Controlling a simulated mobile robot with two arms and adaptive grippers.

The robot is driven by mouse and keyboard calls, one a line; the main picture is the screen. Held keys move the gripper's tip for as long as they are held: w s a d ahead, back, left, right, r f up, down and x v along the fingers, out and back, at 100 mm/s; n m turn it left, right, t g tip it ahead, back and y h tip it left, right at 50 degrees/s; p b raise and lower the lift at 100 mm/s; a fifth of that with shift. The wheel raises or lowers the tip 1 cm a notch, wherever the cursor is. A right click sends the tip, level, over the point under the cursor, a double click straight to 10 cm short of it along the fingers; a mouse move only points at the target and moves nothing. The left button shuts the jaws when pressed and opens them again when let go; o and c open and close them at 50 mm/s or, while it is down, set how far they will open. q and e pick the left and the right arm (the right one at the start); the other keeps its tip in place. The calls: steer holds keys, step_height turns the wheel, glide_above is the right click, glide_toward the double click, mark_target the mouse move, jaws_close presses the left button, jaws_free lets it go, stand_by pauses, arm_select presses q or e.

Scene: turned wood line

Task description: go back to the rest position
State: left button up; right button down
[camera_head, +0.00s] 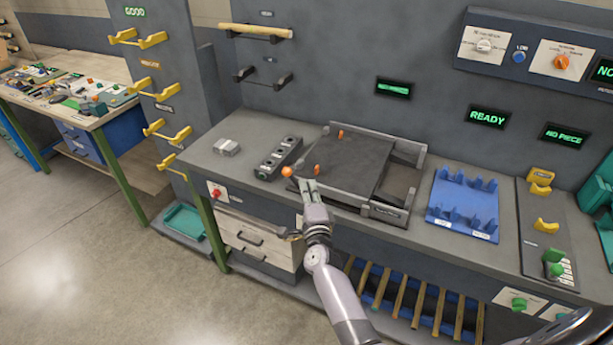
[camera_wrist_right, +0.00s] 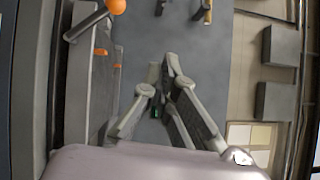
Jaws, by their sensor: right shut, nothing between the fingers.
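My right gripper (camera_head: 308,188) is shut and empty in the head view. It is above the front edge of the grey workbench (camera_head: 222,172), in front of the dark machine bed (camera_head: 345,160). An orange ball knob (camera_head: 287,172) on a lever is just left of its fingertips; I cannot tell whether they touch. In the right wrist view the fingers (camera_wrist_right: 165,75) meet at the tips with nothing between them. The orange knob (camera_wrist_right: 116,6) shows there at the upper left. My left gripper is not in view.
A blue rack (camera_head: 462,205) stands right of the machine. Yellow hooks (camera_head: 168,92) stick out from the panel at left, and a wooden piece (camera_head: 256,31) lies on upper hooks. A drawer unit (camera_head: 258,240) and several rods (camera_head: 400,295) are below the bench. Open floor (camera_head: 80,250) lies at left.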

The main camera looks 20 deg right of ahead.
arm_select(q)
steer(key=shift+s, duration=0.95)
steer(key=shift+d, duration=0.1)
